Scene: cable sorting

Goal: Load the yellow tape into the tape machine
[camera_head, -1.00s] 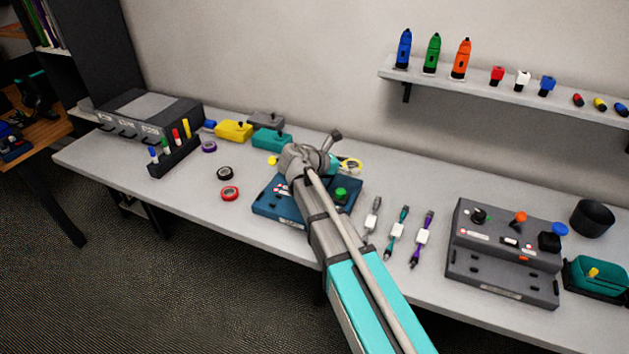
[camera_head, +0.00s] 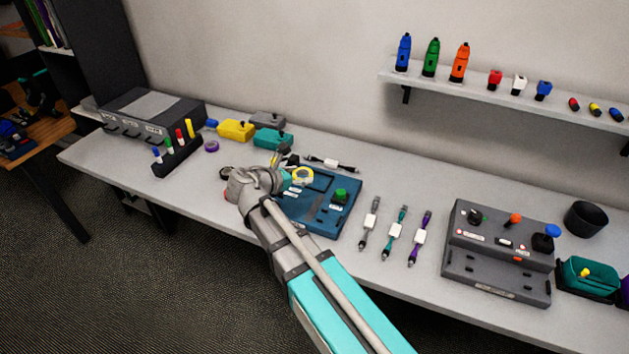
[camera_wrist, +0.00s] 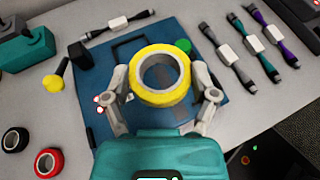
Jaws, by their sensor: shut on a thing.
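The yellow tape (camera_wrist: 160,98) is a thick ring with a pale core, held flat between the two fingers of my gripper (camera_wrist: 163,98) in the wrist view. In the head view the tape (camera_head: 302,176) shows just right of my gripper (camera_head: 283,178), over the far left part of the blue machine. That machine (camera_head: 335,214) is a flat blue box with a green knob (camera_head: 341,195) at its right, and I take it as the tape machine. In the wrist view its panel (camera_wrist: 185,45) lies beneath the tape. The gap between tape and panel cannot be judged.
Black tape (camera_wrist: 15,140) and red tape (camera_wrist: 48,162) lie left of the machine. A yellow-knobbed handle (camera_wrist: 55,80) stands near its left edge. Cables (camera_head: 396,233) lie to its right, another cable (camera_head: 331,163) behind. A grey control box (camera_head: 497,270) stands farther right.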

